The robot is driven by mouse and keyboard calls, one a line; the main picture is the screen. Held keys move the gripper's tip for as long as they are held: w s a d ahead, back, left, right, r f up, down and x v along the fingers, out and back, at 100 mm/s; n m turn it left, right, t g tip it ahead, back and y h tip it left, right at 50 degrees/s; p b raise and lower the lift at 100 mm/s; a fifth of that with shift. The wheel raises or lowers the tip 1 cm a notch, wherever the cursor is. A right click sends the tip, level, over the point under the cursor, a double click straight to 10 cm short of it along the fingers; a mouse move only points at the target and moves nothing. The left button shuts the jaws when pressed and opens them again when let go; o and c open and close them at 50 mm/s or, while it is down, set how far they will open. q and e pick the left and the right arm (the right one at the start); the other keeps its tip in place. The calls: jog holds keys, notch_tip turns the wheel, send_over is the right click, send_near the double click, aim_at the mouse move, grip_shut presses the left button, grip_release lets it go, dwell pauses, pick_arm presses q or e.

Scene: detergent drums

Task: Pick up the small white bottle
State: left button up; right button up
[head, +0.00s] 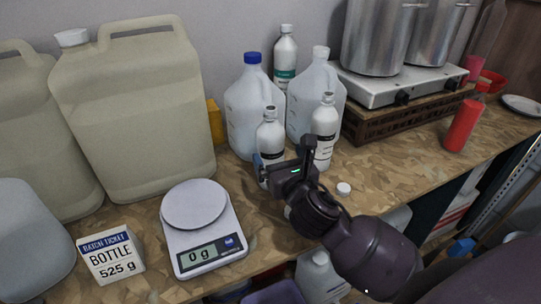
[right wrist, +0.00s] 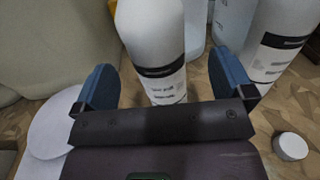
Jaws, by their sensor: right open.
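I see no finger contact. The gripper hides the bottle's lower part in the head view. My left gripper is out of view.
A kitchen scale (head: 205,257) reading 0 g stands left of the gripper, beside a ticket (head: 111,258) reading "BOTTLE 525 g". Large jugs (head: 252,105) stand close behind the bottles. A loose white cap (head: 343,188) lies to the right. A red bottle (head: 462,125) stands farther right.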

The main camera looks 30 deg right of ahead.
jog(key=shift+w+d+f, duration=0.1)
jog(key=shift+w+d, duration=0.05)
jog(key=shift+w, duration=1.2)
jog(key=shift+w+d, duration=0.1)
jog(key=shift+w, duration=1.2)
jog(key=shift+c, duration=0.3)
jog(key=c, duration=1.2)
jog(key=shift+c, duration=0.2)
